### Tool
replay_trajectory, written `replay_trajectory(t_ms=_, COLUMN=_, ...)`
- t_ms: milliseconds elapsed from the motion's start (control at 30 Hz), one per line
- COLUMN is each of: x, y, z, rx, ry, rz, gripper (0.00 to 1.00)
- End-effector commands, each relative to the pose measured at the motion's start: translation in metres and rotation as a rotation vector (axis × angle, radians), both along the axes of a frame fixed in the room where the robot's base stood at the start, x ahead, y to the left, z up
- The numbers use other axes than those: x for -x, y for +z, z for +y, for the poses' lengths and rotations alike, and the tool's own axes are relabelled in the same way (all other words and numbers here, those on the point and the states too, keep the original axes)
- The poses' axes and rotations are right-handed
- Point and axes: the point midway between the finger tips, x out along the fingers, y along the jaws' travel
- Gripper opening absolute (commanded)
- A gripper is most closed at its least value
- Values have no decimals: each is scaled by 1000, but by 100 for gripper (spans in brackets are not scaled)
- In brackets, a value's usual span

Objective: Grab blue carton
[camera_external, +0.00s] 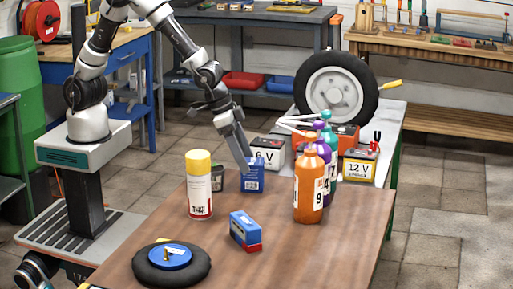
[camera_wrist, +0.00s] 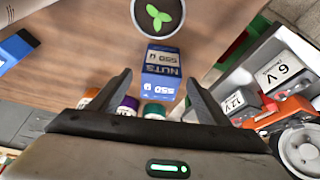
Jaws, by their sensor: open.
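The blue carton (camera_external: 252,181) stands on the brown table, near its far edge. My gripper (camera_external: 246,165) is open and reaches down to the carton from the upper left. In the wrist view my gripper's fingertips (camera_wrist: 158,77) are spread on either side of the carton, with space visible on both sides. Whether a finger touches the carton I cannot tell.
A dark can (camera_wrist: 158,16) with a green leaf emblem stands close beside the carton. A yellow-capped spray can (camera_external: 200,185), a blue-and-red box (camera_external: 245,231) and several bottles (camera_external: 309,184) stand around. A 6 V battery (camera_external: 268,152) sits behind. The table's front right is clear.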

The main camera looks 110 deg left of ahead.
Motion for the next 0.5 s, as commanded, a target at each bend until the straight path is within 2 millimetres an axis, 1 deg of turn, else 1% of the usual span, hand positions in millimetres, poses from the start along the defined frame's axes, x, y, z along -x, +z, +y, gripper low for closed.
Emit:
replay_trajectory(t_ms=67, x=-3, y=-6, z=1, rx=-1, ry=0, rz=1, gripper=70)
replay_trajectory(t_ms=300, x=-19, y=-38, z=6, rx=0, ry=1, rz=2, gripper=70)
replay_trajectory(t_ms=400, x=-22, y=-45, z=6, rx=0, ry=-1, rz=2, gripper=70)
replay_trajectory(t_ms=500, x=-24, y=-46, z=6, rx=0, ry=0, rz=0, gripper=70)
